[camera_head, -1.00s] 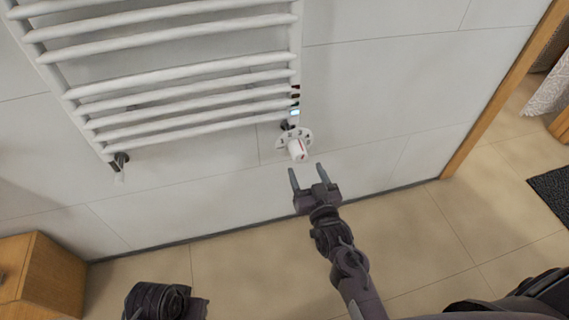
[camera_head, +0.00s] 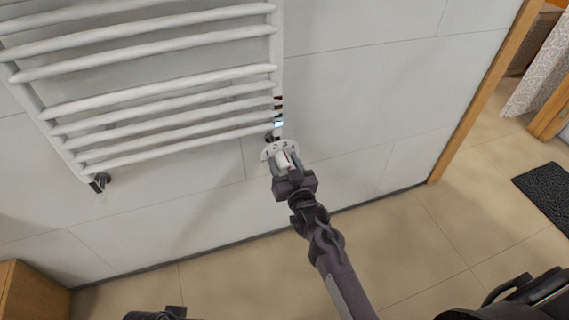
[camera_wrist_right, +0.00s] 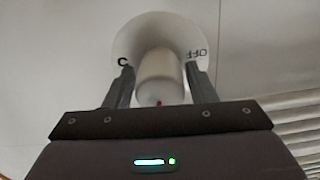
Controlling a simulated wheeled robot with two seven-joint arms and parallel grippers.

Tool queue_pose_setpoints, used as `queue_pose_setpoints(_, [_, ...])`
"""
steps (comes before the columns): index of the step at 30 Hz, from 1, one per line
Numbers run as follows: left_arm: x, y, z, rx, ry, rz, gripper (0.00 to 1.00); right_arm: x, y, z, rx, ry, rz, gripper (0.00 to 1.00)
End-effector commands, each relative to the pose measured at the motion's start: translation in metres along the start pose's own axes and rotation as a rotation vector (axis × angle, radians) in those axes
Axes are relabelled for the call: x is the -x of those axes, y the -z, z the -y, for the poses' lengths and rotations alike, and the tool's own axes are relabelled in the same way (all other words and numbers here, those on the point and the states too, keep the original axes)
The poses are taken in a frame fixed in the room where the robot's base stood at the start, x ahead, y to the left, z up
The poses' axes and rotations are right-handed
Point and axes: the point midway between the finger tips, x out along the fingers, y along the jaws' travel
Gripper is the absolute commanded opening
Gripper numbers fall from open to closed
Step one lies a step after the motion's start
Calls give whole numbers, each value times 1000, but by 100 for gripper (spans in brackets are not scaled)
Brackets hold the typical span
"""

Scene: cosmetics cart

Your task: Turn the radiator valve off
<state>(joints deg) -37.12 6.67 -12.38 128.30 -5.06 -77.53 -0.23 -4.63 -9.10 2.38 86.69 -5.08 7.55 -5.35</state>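The radiator valve is a white knob (camera_head: 284,160) on a white round dial plate (camera_head: 268,152), below the radiator's lower right corner. In the right wrist view the knob (camera_wrist_right: 160,78) is in the middle, with a small red mark at its lower edge. The dial plate (camera_wrist_right: 160,28) behind it shows "OFF" on the right and a curved mark on the left. My right gripper (camera_wrist_right: 162,82) is open, with one finger on each side of the knob and narrow gaps visible. Only a dark piece of my left arm shows at the bottom edge; its fingers cannot be made out.
The white towel radiator (camera_head: 150,95) hangs on the tiled wall above and left of the valve. A wooden cabinet (camera_head: 30,290) stands at lower left. A wooden door frame (camera_head: 480,95) and a dark mat (camera_head: 545,190) are at right. The floor below the valve is clear.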

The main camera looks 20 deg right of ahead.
Motion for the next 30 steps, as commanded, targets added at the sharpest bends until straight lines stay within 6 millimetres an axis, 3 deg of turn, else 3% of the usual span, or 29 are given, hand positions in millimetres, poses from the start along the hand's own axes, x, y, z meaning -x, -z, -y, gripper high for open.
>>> queue_pose_setpoints(1, [0,0,0,0,0,0,36,0,0,0,0,0,0,44])
queue_pose_setpoints(8, [0,0,0,1,0,0,36,0,0,0,0,0,0,16])
queue_pose_setpoints(17, [4,-1,1,5,1,12,36,0,1,0,43,-1,0,16])
queue_pose_setpoints(28, [19,-15,19,49,32,140,36,0,3,1,301,1,1,16])
queue_pose_setpoints(30, [1,-17,20,53,31,140,36,0,3,1,368,1,0,16])
